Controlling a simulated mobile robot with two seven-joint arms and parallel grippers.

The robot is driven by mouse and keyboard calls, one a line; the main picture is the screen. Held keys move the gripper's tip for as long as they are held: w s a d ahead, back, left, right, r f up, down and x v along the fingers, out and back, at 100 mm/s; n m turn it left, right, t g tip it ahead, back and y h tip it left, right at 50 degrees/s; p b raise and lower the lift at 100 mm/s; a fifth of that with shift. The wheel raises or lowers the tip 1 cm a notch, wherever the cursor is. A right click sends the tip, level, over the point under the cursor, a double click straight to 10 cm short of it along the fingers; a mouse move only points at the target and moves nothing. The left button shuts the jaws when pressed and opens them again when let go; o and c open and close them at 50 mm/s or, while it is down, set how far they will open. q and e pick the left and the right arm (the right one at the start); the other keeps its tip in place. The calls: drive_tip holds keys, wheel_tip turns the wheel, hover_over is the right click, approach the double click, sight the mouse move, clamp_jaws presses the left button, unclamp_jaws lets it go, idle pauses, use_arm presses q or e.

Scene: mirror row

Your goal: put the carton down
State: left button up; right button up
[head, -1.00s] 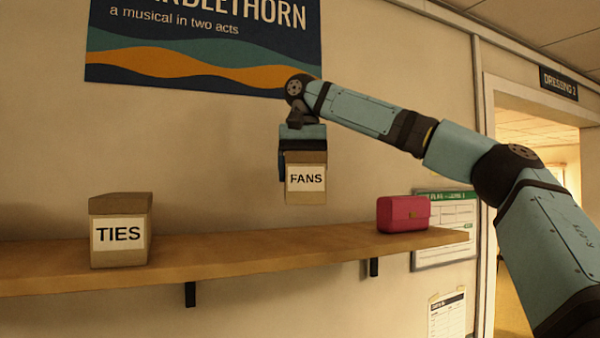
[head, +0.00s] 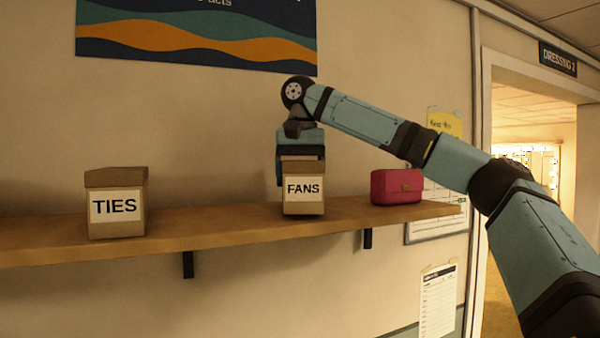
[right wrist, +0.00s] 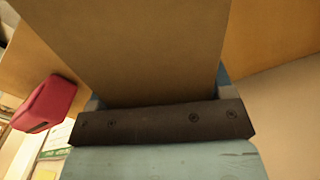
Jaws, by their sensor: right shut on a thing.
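The carton labelled FANS (head: 303,190) is upright at the shelf (head: 230,222), between the TIES box and the pink case. Its base appears at the level of the board; I cannot tell whether it touches. My right gripper (head: 300,160) comes from above and is shut on the carton's upper part. In the right wrist view the carton's brown surface (right wrist: 140,50) fills the middle, against the gripper (right wrist: 160,118). My left gripper is not in view.
A TIES box (head: 116,205) stands on the shelf to the left, with bare board between it and the carton. A pink case (head: 397,187) stands close on the right, near the shelf's right end. A poster (head: 200,35) hangs above; a doorway (head: 530,200) is at right.

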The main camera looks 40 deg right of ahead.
drive_tip(key=shift+f, duration=0.5)
drive_tip(key=o, duration=1.1)
drive_tip(key=shift+o, duration=0.2)
wheel_tip(320, 180, up, 14)
drive_tip(key=shift+f, duration=0.1)
